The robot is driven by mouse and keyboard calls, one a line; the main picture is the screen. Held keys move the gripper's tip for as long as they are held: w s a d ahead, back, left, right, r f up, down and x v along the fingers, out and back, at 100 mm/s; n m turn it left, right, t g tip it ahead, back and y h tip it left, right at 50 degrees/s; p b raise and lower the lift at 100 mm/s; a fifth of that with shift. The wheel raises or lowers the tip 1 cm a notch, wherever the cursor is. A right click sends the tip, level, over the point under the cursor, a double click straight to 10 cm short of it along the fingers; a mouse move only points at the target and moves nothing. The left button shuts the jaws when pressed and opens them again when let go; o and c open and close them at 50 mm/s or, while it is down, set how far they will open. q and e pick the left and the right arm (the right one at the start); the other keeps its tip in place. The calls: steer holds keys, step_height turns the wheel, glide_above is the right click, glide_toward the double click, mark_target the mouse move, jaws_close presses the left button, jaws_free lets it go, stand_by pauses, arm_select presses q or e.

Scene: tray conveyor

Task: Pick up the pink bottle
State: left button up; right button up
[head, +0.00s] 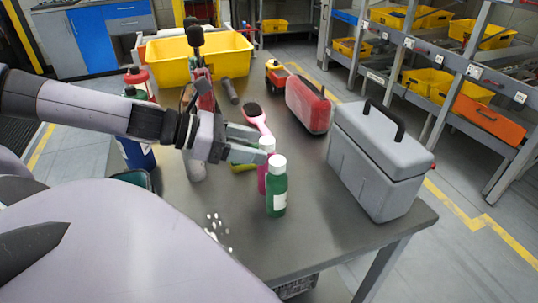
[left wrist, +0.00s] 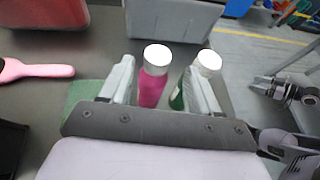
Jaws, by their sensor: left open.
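The pink bottle (head: 262,181) stands upright on the grey table in the head view, partly hidden behind the green bottle (head: 278,194). Both have white caps. My left gripper (head: 258,139) reaches in from the left, open, with its fingers at the pink bottle's upper part. In the left wrist view the pink bottle (left wrist: 151,88) stands between the two open fingers (left wrist: 160,85), with no clear grip on it. The green bottle (left wrist: 178,98) is mostly hidden behind the right finger. What looks like my right gripper (left wrist: 284,89) shows small at the right edge.
A grey toolbox (head: 375,150) stands right of the bottles. A red case (head: 307,105), a pink brush (head: 257,118) and a yellow bin (head: 180,62) lie farther back. A blue bottle (head: 137,153) is left, behind my arm.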

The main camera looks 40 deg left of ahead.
mark_target(272, 146)
arm_select(q)
steer(key=shift+r+p+x, duration=0.1)
steer(key=shift+p+x, duration=0.6)
steer(key=shift+x, duration=0.1)
steer(key=shift+r+p+x, duration=0.15)
steer(key=shift+p+x, duration=0.5)
steer(key=shift+x, duration=0.15)
steer(key=shift+p+x, duration=0.5)
steer(key=shift+x, duration=0.3)
steer(key=shift+w+f, duration=0.3)
steer(key=shift+w, duration=0.1)
jaws_close()
